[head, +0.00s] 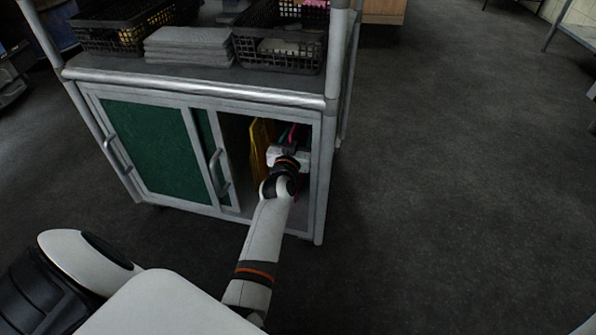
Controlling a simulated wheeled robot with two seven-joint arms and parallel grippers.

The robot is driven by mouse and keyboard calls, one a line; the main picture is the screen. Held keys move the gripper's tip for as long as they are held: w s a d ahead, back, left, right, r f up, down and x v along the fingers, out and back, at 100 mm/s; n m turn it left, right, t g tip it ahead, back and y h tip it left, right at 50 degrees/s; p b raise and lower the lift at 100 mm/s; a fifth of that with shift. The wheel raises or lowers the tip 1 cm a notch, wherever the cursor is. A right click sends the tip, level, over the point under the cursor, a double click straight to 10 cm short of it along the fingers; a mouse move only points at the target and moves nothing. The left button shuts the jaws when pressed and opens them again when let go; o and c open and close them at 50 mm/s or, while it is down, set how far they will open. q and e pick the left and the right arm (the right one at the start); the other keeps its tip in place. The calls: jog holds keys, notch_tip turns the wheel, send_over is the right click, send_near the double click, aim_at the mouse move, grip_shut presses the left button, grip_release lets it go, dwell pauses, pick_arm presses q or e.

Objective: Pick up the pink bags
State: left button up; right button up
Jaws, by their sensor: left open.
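A narrow strip of pink, likely the pink bags (293,130), shows inside the open right part of the cabinet, just beyond my left gripper (289,150). My left arm reaches into this opening, and the gripper is open, close to the pink strip. The gripper and wrist hide most of the pink, so I cannot tell whether the fingers touch it. My right gripper is not in view.
A yellow item (260,150) stands upright in the opening, left of my gripper. The green sliding door (150,145) covers the left part of the cabinet (200,82). Black baskets (275,52) and grey folded cloths (188,45) sit on top. The floor (460,180) to the right is clear.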

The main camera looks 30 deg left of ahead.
pick_arm(q)
jog(key=shift+w, duration=0.1)
grip_shut()
jog(key=shift+r, duration=0.1)
dwell(0.3)
